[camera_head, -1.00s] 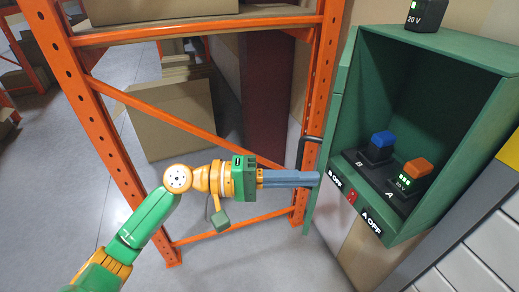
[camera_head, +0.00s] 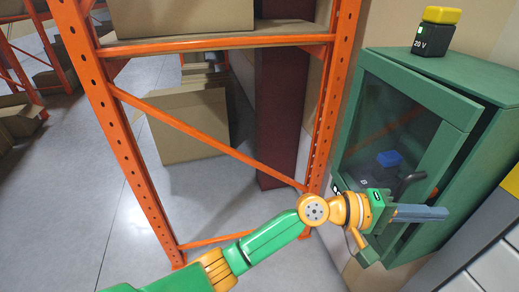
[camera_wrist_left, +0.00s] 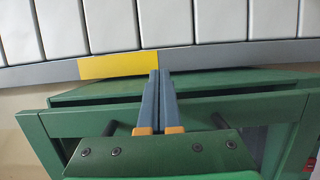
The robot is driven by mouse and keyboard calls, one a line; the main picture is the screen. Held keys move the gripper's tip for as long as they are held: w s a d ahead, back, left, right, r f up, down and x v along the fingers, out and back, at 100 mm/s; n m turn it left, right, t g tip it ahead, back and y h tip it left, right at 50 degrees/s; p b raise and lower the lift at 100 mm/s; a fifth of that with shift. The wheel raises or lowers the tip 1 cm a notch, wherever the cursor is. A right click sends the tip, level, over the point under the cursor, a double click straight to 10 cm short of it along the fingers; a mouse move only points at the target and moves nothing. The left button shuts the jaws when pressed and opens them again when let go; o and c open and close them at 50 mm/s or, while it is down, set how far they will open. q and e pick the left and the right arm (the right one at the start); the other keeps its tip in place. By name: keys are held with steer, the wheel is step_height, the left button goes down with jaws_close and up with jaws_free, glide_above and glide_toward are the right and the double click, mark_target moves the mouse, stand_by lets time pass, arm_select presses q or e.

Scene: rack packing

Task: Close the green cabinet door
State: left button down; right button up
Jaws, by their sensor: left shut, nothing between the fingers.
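The green cabinet (camera_head: 508,135) stands at the right in the head view. Its green-framed glass door (camera_head: 455,145) is swung most of the way over the front, with a dark gap along its right edge. A dark handle (camera_head: 410,181) sits on the door near my left gripper (camera_head: 446,213). My left gripper is shut and empty, its blue-grey fingers pointing right across the lower door. In the left wrist view the closed fingers (camera_wrist_left: 160,76) reach over the green door frame (camera_wrist_left: 75,122). Contact with the door is unclear. My right gripper is out of view.
A black battery block with a yellow top (camera_head: 436,30) stands on the cabinet. A blue-topped block (camera_head: 390,158) shows through the glass. An orange rack (camera_head: 335,95) with cardboard boxes (camera_head: 190,125) stands left of the cabinet. Pale drawers (camera_head: 488,250) are at the lower right.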

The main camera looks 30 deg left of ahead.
arm_select(q)
steer(key=shift+w+d, duration=0.35)
steer(key=shift+d, duration=0.15)
stand_by(0.4)
